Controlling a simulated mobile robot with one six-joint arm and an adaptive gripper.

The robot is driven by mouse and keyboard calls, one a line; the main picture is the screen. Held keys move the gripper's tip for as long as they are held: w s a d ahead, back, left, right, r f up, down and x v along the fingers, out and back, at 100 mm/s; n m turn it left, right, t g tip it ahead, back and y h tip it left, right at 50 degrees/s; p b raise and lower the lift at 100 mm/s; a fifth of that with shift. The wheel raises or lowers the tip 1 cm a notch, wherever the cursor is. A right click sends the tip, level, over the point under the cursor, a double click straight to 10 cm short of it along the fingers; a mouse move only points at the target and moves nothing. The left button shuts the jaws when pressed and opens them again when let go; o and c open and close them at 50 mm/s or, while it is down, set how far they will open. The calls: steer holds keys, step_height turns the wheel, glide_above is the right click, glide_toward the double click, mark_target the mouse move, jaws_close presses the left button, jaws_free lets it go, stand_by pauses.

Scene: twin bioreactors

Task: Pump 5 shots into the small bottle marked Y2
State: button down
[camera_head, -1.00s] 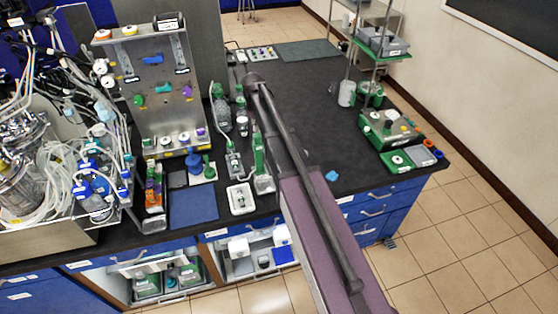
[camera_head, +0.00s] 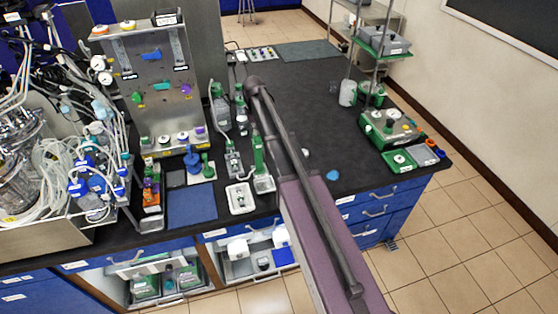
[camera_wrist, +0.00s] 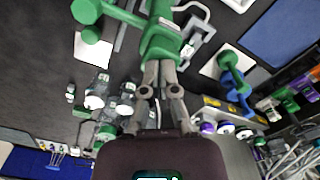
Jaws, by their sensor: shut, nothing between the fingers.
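My gripper (camera_wrist: 160,68) is shut and empty in the wrist view, its grey fingertips together. A green block-like fitting (camera_wrist: 163,38) lies just beyond the tips and overlaps them; I cannot tell if they touch. A green arm-like part (camera_wrist: 122,14) runs left from near it. In the head view a tall green device (camera_head: 259,155) stands on a pale base beside my arm, near the bench's front. Small clear bottles (camera_wrist: 97,93) with pale caps stand left of the fingers in the wrist view. Their labels are unreadable, so I cannot tell which is Y2. My fingers are hidden in the head view.
A white tray (camera_head: 240,207) and blue mat (camera_head: 192,205) lie near the bench's front edge. A metal panel rack (camera_head: 150,105) and tangled tubing (camera_head: 85,160) crowd the left. The dark bench top (camera_head: 315,100) is mostly clear behind and right of my arm.

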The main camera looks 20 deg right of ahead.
steer(key=shift+f, duration=0.35)
steer(key=shift+f+b, duration=0.45)
steer(key=shift+b, duration=0.25)
steer(key=shift+r, duration=0.25)
steer(key=shift+r+p, duration=2.15)
steer(key=shift+p, duration=0.25)
steer(key=shift+f+b, duration=0.35)
steer(key=shift+f, duration=0.05)
steer(key=shift+f+b, duration=1.05)
